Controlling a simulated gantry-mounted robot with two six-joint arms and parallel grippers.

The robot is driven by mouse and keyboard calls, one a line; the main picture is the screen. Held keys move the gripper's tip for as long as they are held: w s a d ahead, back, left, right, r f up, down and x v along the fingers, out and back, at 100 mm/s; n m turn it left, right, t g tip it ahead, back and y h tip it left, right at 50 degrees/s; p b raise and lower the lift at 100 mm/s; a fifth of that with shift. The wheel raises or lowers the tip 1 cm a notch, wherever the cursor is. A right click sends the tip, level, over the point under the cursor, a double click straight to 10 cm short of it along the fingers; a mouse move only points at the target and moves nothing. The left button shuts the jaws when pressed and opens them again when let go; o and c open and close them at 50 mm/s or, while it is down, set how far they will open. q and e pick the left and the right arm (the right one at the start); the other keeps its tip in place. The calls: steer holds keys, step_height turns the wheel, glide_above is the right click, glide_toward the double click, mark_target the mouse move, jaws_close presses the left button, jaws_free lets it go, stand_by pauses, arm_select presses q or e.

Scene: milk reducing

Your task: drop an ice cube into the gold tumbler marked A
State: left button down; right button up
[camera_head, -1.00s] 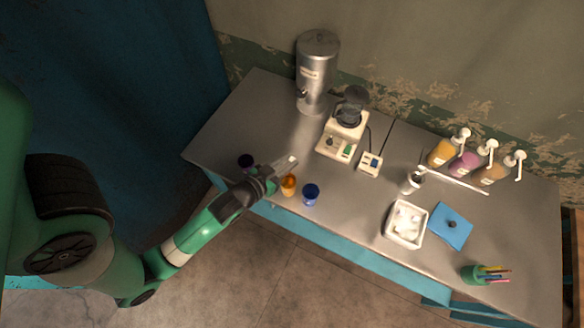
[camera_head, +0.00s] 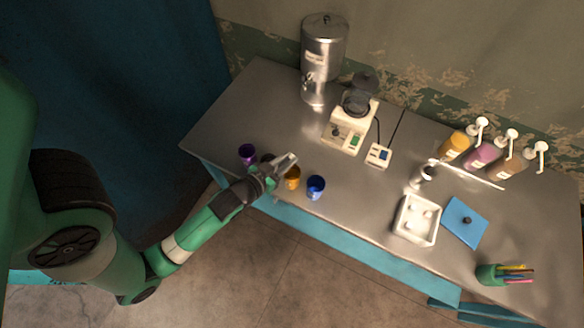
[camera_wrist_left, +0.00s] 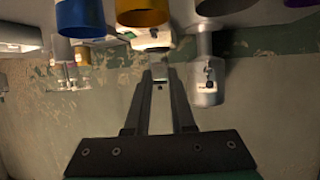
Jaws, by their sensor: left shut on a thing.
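The gold tumbler (camera_head: 292,180) stands near the table's front edge; it also shows at the top of the left wrist view (camera_wrist_left: 143,14). I cannot read any letter on it. My left gripper (camera_head: 288,159) is just behind and above the gold tumbler in the head view, its fingers nearly together. In the left wrist view, the gripper (camera_wrist_left: 158,72) has its tips close together on a small pale thing, likely an ice cube, too dim to make out well. The white ice tray (camera_head: 400,230) holds several pale cubes. My right gripper is out of view.
A blue tumbler (camera_head: 316,187) stands right of the gold one, a purple tumbler (camera_head: 247,153) to the left. A dark cup is partly hidden by the gripper. A metal dispenser (camera_head: 322,55), a cream machine (camera_head: 348,130) and pump bottles (camera_head: 483,155) stand behind.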

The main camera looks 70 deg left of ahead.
arm_select(q)
steer(key=c, duration=0.7)
jaws_free()
steer(key=b+v, duration=0.1)
steer(key=v, duration=1)
steer(key=shift+s+r+b, duration=0.2)
steer(key=shift+s+b, duration=0.1)
steer(key=shift+b, duration=0.05)
steer(key=shift+d, duration=0.1)
